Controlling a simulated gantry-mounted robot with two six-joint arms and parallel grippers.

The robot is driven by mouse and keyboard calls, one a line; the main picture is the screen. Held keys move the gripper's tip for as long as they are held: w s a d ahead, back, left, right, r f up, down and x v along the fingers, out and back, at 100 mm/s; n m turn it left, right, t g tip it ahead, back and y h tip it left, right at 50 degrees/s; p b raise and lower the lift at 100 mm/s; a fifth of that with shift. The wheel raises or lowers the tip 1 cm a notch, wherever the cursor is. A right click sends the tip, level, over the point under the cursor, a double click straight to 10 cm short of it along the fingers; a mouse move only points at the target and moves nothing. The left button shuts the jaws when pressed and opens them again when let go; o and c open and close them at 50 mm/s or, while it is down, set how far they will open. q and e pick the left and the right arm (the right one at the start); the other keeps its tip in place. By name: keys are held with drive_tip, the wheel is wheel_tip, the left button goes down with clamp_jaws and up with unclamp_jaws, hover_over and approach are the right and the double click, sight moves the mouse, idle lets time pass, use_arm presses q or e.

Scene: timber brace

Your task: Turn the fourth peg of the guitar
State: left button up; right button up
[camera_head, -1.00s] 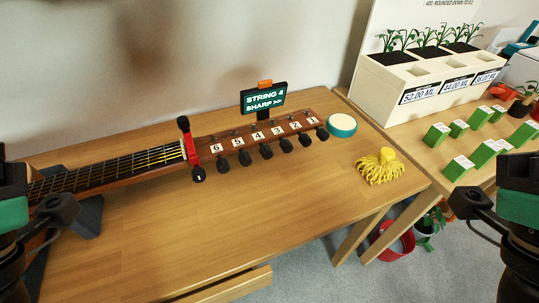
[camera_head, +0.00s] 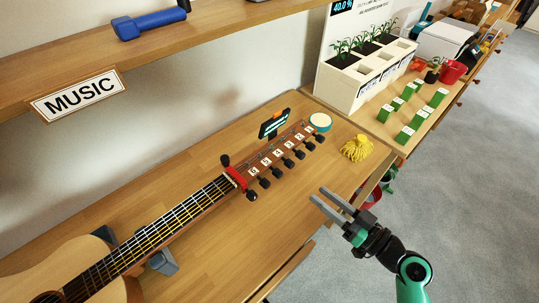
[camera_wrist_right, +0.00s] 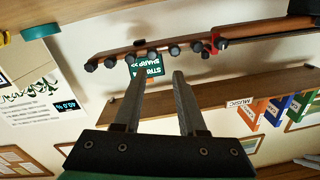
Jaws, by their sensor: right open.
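The guitar (camera_head: 155,232) lies on the wooden table, its headstock pointing to the back right. Black pegs line the headstock's front edge beside number labels. The fourth peg (camera_head: 289,162) is by label 4. A small tuner display (camera_head: 274,123) stands behind the headstock. It also shows in the right wrist view (camera_wrist_right: 146,66), upside down, reading "STRING 4 SHARP >>". My right gripper (camera_head: 321,194) is open and empty, in front of the headstock and apart from the pegs. In the right wrist view its fingers (camera_wrist_right: 160,80) are spread. My left gripper is out of view.
A red clamp with black knobs (camera_head: 237,178) sits across the nut end. A teal-and-white round tin (camera_head: 320,122) and a yellow tasselled thing (camera_head: 356,148) lie beyond the headstock. A white planter (camera_head: 372,70) stands at the back. The table front (camera_head: 225,240) is bare.

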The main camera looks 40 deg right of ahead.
sight(293, 166)
drive_tip(key=w, duration=1.1)
drive_tip(key=shift+w+d+r+b, duration=0.15)
drive_tip(key=shift+w+d+b, duration=0.05)
drive_tip(key=shift+b, duration=0.15)
drive_tip(key=shift+c, duration=0.2)
clamp_jaws()
